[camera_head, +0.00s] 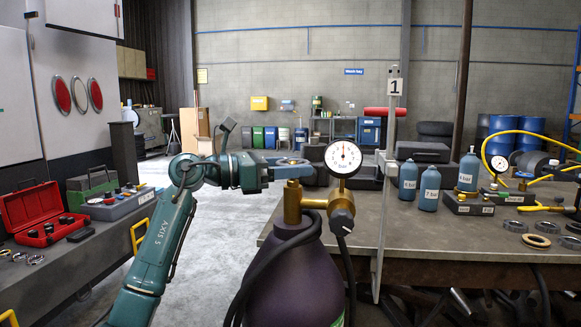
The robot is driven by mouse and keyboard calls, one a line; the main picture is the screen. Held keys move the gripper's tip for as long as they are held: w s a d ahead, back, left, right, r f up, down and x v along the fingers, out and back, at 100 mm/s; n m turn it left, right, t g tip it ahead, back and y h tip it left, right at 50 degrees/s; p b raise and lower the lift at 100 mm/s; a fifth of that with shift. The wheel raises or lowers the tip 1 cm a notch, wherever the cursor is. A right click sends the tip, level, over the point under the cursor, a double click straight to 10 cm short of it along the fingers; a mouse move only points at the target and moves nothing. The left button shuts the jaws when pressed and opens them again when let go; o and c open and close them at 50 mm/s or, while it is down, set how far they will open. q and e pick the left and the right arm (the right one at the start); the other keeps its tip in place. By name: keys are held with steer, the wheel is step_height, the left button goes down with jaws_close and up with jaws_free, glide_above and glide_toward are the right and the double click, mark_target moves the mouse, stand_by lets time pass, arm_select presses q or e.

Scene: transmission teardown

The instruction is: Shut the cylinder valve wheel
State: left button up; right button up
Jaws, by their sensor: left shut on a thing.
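A dark purple gas cylinder (296,284) stands upright in the foreground, with a brass valve (292,202) on top. The valve wheel (293,161) is a small flat grey disc above the brass valve body, partly hidden by my gripper. My left gripper (292,171) reaches in from the left at wheel height and is shut on the valve wheel. A round white pressure gauge (343,158) and a regulator knob (341,222) sit just right of the valve. My right gripper is not in view.
A dark hose (275,262) loops from the regulator around the cylinder. A workbench (430,231) behind right carries small blue bottles (408,180), a black case (423,152) and yellow hoses. A left bench holds a red toolbox (36,214). The floor between is clear.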

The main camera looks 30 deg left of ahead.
arm_select(q)
steer(key=shift+h, duration=0.3)
steer(key=shift+w+r+m+g+h+p, duration=0.1)
steer(key=shift+m+g+h+p, duration=0.4)
steer(key=shift+m+g+h, duration=0.45)
steer(key=shift+a+r+m+g+h+p, duration=0.1)
steer(key=shift+m+g+h+p, duration=0.45)
steer(key=shift+m+g, duration=0.5)
steer(key=shift+g+h+p, duration=0.3)
steer(key=shift+g, duration=0.5)
steer(key=shift+m+g+h+p, duration=0.4)
steer(key=shift+m+g+p, duration=0.15)
steer(key=shift+m+g, duration=0.35)
steer(key=shift+m+g+h+p, duration=0.3)
steer(key=shift+m+g+p, duration=0.45)
steer(key=shift+g, duration=0.55)
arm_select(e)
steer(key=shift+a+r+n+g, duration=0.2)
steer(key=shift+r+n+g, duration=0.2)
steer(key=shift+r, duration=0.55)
arm_select(q)
steer(key=shift+f, duration=0.2)
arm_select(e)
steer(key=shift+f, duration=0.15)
arm_select(q)
steer(key=o, duration=1)
